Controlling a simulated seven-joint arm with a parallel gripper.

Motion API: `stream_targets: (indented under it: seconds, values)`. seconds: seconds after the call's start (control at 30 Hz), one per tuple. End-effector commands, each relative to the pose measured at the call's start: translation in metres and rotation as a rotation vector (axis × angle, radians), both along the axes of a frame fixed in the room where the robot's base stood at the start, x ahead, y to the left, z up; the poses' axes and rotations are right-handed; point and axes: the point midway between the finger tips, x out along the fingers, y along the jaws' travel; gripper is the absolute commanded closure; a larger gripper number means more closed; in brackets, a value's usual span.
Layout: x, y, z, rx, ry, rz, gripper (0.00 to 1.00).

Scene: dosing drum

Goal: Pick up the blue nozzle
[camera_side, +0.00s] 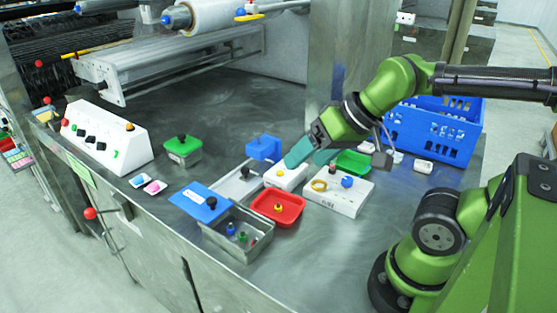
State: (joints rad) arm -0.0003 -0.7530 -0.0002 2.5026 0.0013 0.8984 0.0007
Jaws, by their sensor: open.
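The blue nozzle (230,228) looks to be the small blue piece standing in an open grey metal tin (225,248) at the front of the table. Small green and red pieces (254,240) stand in the same tin, to its right. My gripper (306,160) has teal fingers and is open. It hangs over the white boxes, up and to the right of the tin, apart from the nozzle. Nothing shows between its fingers.
A blue lid with a black knob (190,203) lies at the tin's back left edge. A red tray (278,213) stands just right of the tin. A white box (336,200) with a blue knob, a green tray (354,162) and a blue crate (435,135) are farther right.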

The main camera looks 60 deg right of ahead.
Motion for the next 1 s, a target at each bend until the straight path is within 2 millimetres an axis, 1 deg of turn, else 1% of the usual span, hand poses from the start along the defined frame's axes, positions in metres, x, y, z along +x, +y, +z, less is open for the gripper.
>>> stream_targets:
  seconds: [0.03, 0.1, 0.13, 0.17, 0.23, 0.27, 0.5, 0.57, 0.63, 0.67, 0.77, 0.97, 1.0]
  values:
    - [0.0, 0.0, 0.0, 0.0, 0.001, -0.001, 0.34]
    - [0.0, 0.0, 0.0, -0.001, 0.0, 0.0, 0.44]
    - [0.0, 0.0, 0.0, -0.001, 0.0, 0.0, 0.49]
    - [0.0, 0.0, 0.0, -0.001, 0.001, 0.0, 0.51]
    - [0.0, 0.0, 0.0, -0.001, 0.001, 0.0, 0.62]
    - [0.0, 0.0, 0.0, -0.001, 0.001, 0.0, 0.64]
    - [0.0, 0.0, 0.0, -0.001, 0.003, 0.001, 0.64]
    - [0.001, 0.001, -0.003, -0.001, 0.015, 0.004, 0.64]
    - [0.004, 0.002, -0.011, -0.003, 0.051, 0.011, 0.64]
    - [0.007, 0.003, -0.013, -0.005, 0.067, 0.015, 0.64]
    - [0.025, 0.008, -0.019, -0.032, 0.135, 0.045, 0.64]
    - [0.076, 0.022, -0.034, -0.144, 0.302, 0.203, 0.64]
    - [0.088, 0.026, -0.039, -0.168, 0.332, 0.242, 0.64]
